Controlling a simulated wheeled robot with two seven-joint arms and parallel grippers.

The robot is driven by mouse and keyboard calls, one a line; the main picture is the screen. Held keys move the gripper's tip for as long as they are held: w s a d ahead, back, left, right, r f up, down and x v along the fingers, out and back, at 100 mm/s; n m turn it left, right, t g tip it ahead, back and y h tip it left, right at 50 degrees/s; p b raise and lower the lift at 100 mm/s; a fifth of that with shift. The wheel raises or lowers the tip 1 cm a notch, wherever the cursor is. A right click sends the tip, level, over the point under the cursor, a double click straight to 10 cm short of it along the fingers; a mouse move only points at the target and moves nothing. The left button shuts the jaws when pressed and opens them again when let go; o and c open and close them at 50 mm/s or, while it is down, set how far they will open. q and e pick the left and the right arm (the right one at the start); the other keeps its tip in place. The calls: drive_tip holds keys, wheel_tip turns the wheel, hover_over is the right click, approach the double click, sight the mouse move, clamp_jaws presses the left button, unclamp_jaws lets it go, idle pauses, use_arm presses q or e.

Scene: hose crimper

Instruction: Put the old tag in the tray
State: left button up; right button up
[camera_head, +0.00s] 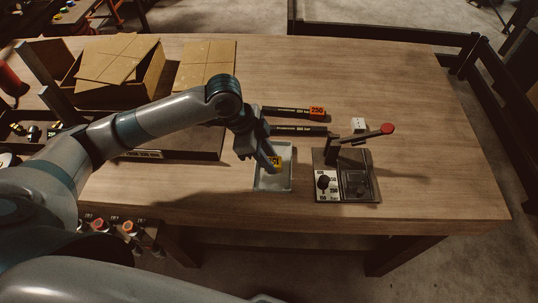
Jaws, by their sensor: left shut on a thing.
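My left gripper (268,158) is over the pale grey tray (273,183) near the middle of the table. It is shut on a small yellow-orange tag (275,161) with dark marks. The tag is at the tray's upper part, within its outline; I cannot tell whether it touches the tray floor. The gripper hides part of the tray and tag. My right gripper is not in view.
The crimper (345,176) with a red-knobbed lever stands right of the tray. Two black hoses lie behind; the upper one bears an orange tag (317,112). A white block (359,125) is nearby. Cardboard boxes (122,62) stand back left. The right of the table is clear.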

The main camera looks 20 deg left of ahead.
use_arm(q)
drive_tip(key=shift+f, duration=0.1)
drive_tip(key=o, duration=1)
drive_tip(key=b+v, duration=0.2)
drive_tip(key=v, duration=1)
drive_tip(key=shift+b, duration=0.3)
